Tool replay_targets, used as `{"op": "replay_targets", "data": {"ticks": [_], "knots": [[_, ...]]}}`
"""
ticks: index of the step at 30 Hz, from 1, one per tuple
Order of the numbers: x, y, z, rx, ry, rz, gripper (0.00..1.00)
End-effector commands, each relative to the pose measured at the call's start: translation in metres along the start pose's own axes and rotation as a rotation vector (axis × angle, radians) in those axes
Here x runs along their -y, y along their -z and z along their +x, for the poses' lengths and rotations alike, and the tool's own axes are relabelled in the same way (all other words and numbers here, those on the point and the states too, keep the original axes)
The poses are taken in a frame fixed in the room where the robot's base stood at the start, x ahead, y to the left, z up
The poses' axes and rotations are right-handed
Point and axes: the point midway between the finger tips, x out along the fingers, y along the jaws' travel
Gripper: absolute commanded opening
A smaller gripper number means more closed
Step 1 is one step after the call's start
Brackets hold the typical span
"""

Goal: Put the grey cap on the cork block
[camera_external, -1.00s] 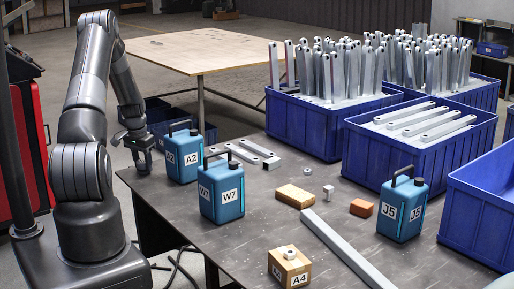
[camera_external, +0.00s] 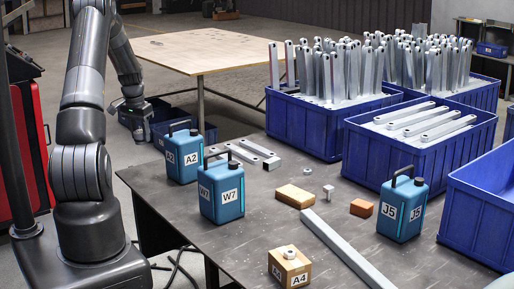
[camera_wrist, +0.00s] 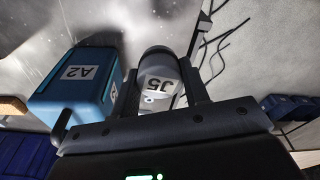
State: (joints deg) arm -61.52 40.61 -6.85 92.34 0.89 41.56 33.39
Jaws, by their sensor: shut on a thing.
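My gripper (camera_external: 139,126) is above the table's far left corner, left of the blue A2 canister. In the wrist view it is shut on a grey, rounded, cylinder-like piece (camera_wrist: 158,68), seemingly the grey cap, with a pale label that I cannot read surely. The piece sits between the two dark fingers. A flat tan block (camera_external: 295,196) lies mid-table. A tan block labelled A4 (camera_external: 289,272) stands at the front with a small pale ring-like piece on top. I cannot tell for sure which of the two is cork.
Blue canisters A2 (camera_external: 184,157), W7 (camera_external: 221,192) and J5 (camera_external: 402,208) stand on the table (camera_external: 265,225). A2 also shows in the wrist view (camera_wrist: 80,90). A long metal bar (camera_external: 345,249), an orange block (camera_external: 361,208) and blue crates (camera_external: 420,160) take up the right.

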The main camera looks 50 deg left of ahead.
Motion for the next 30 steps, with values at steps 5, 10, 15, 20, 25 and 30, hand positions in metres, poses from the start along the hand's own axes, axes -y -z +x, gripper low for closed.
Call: {"op": "replay_targets", "data": {"ticks": [5,10,15,20,25,30], "knots": [[0.000,0.007,-0.048,-0.006,0.004,0.000,0.17],[0.000,0.013,-0.098,-0.005,0.004,0.001,0.17],[0.000,0.017,-0.133,-0.005,0.003,0.001,0.17],[-0.017,0.026,-0.143,-0.001,-0.004,0.029,0.17],[-0.051,0.043,-0.142,-0.002,-0.011,0.088,0.17],[-0.103,0.063,-0.139,-0.001,-0.022,0.177,0.17]]}}
